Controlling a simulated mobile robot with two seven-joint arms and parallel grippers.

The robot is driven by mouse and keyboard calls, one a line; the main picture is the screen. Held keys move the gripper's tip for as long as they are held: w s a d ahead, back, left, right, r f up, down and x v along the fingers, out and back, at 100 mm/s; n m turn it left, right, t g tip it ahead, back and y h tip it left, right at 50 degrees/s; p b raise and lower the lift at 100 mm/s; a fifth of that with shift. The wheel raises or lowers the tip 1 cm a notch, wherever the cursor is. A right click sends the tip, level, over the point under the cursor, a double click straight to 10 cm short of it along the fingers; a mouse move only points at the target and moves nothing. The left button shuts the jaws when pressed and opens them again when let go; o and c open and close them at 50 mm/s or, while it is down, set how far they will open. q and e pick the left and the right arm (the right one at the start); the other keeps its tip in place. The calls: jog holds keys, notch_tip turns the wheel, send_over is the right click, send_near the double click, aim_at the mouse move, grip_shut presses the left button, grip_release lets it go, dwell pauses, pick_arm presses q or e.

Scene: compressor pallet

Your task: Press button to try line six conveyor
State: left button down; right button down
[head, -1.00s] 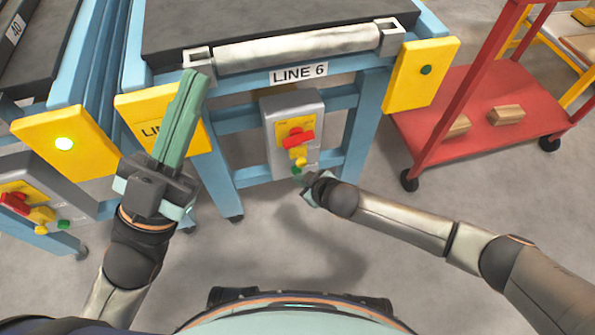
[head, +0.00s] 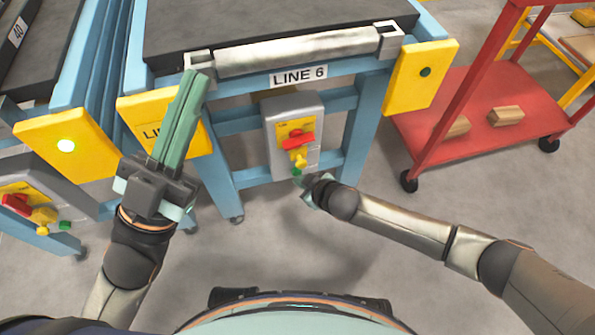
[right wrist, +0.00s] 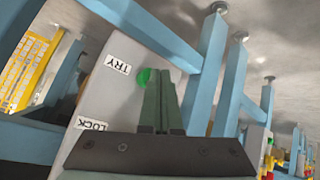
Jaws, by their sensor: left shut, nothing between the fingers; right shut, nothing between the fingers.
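The line six conveyor, labelled LINE 6 (head: 298,75), stands in the middle with a grey control box (head: 273,142) on its frame. The box carries a red switch (head: 298,139), a yellow knob (head: 299,157) and a small green button (head: 297,171). In the right wrist view the green button (right wrist: 145,78) lies beside a TRY label (right wrist: 118,64). My right gripper (right wrist: 161,75) is shut and empty, its fingertips right by the button and partly over it; I cannot tell whether they touch. My left gripper (head: 194,78) is shut and empty, raised left of the box.
A dark green lamp (head: 425,72) sits on the right yellow plate. The neighbouring conveyor at left has a brightly lit lamp (head: 66,146) and its own red switch (head: 17,204). A red cart (head: 480,95) stands right. Floor below the box is clear.

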jog(key=shift+s+d, duration=0.15)
jog(key=shift+s, duration=0.35)
jog(key=s+p, duration=0.1)
jog(key=s+d+p, duration=0.1)
jog(key=s, duration=0.1)
jog(key=s+p, duration=0.1)
jog(key=shift+s+d, duration=0.3)
jog(key=shift+s, duration=0.1)
dwell(0.7)
